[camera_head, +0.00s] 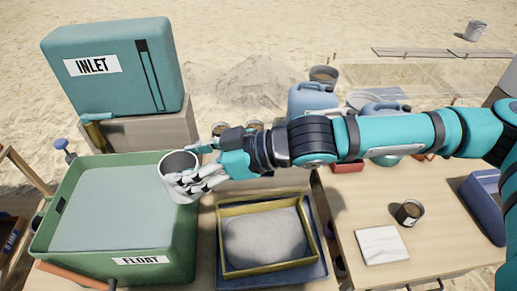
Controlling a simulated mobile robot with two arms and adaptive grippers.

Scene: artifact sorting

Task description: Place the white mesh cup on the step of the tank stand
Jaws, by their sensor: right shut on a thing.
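The white mesh cup (178,162) is held by my right gripper (190,181). The cup is roughly upright with its open top showing, and the pale fingers cover much of its lower side. It appears in front of the right rim of the green FLOAT tank. The tank stand (150,134) is a pale block under the teal INLET tank (115,68), behind the cup and apart from it in the picture. I cannot clearly make out its step, partly hidden behind the green tank and the hand. My left gripper is not in view.
The green FLOAT tank (180,240) stands at front left. A yellow-framed sand tray (222,250) lies to its right. Blue jugs (312,100) stand behind my right arm. A small can (409,212) and white tile (381,245) rest on the right table.

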